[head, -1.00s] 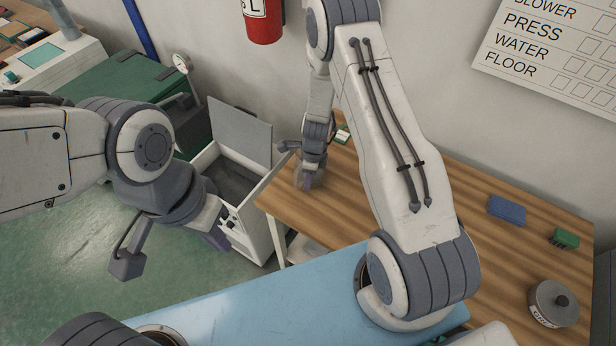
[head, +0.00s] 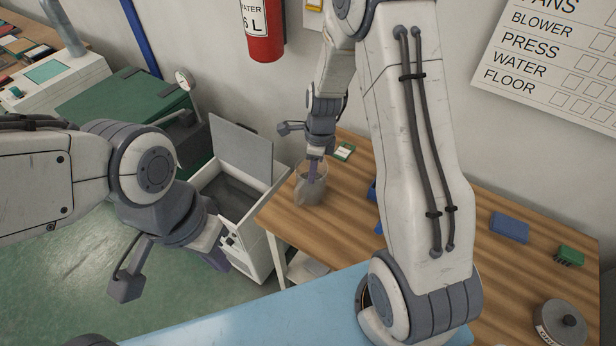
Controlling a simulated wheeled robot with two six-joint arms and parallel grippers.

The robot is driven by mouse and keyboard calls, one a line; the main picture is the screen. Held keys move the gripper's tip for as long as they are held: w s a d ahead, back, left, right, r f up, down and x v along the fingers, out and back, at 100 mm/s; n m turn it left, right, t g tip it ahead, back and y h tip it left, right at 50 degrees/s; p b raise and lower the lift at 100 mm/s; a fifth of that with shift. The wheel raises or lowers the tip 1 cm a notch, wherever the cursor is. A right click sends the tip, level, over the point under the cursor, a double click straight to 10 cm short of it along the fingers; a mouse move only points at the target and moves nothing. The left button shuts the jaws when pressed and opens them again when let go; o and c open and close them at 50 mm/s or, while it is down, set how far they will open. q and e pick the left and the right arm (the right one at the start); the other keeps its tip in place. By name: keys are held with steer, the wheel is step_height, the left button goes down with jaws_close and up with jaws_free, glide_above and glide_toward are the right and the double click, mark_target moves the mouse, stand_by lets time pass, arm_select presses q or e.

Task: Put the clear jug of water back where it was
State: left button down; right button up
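The clear jug (head: 303,194) stands upright at the left end of the wooden table, near its corner, and looks greyish. The water level is too small to make out. My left gripper (head: 217,259) hangs low at the left, in front of the open white cabinet, away from the jug. Its fingertips are too unclear to show their opening.
The open white cabinet (head: 262,243) with a raised grey lid stands left of the wooden table (head: 480,207). A blue block (head: 510,227), a green block (head: 569,256) and a round metal tin (head: 560,325) are at the right.

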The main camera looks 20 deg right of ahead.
steer(key=s+a+r+n, duration=0.9)
steer(key=a+r+n, duration=0.2)
steer(key=n, duration=0.2)
steer(key=s+a+r+n, duration=0.1)
steer(key=s+r+n, duration=0.2)
steer(key=s+n, duration=0.5)
steer(key=s+a+r+n, duration=0.2)
steer(key=s+n, duration=0.6)
steer(key=n, duration=0.2)
steer(key=shift+a+r+g, duration=0.3)
steer(key=shift+r, duration=0.1)
steer(key=shift+f, duration=0.1)
